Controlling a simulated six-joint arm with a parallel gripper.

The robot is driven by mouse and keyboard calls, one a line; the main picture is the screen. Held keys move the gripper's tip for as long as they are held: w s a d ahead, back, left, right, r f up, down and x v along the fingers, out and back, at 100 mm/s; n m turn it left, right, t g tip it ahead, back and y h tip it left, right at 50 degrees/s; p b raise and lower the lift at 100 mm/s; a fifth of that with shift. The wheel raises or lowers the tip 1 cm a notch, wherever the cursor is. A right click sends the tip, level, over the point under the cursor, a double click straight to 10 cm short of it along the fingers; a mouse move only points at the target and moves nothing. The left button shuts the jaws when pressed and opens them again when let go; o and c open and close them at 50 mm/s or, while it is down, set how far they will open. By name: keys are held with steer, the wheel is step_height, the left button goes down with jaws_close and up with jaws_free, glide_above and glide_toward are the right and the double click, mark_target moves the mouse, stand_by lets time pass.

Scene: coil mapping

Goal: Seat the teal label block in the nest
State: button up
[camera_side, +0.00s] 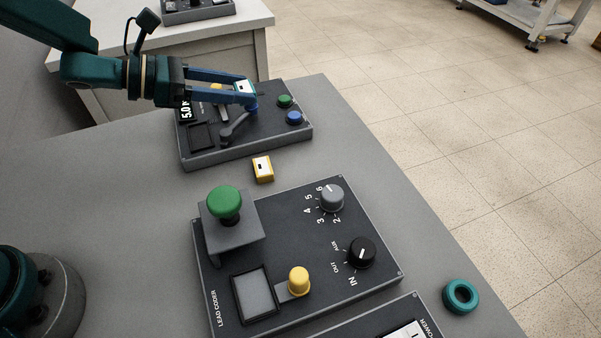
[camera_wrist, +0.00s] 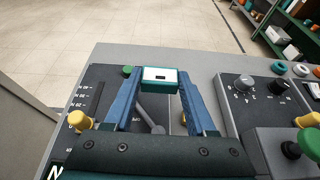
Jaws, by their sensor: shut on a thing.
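The teal label block (camera_side: 244,87), with a white top and a small black mark, is between the fingertips of my gripper (camera_side: 246,92). In the wrist view the teal label block (camera_wrist: 160,80) sits between the blue fingers of my gripper (camera_wrist: 160,86), which are shut on it. It is held above the far dark panel (camera_side: 178,158). Two square frames could be the nest: a dark one (camera_side: 201,136) on the far panel and a larger one (camera_side: 254,293) on the near panel. I cannot tell which. Both look empty of blocks.
A yellow label block (camera_side: 263,169) lies on the grey table between the panels. The far panel carries a lever (camera_side: 236,128), a green button (camera_side: 285,101) and a blue button (camera_side: 294,118). The near panel has a raised green button (camera_side: 225,203), knobs and a yellow post (camera_side: 299,280). A teal ring (camera_side: 460,296) lies at right.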

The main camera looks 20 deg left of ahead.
glide_above(301, 163)
step_height(301, 163, down, 7)
steer(key=shift+f, duration=1.8)
steer(key=shift+f, duration=0.1)
steer(key=shift+f, duration=0.15)
steer(key=o, duration=1.3)
steer(key=shift+o, duration=0.2)
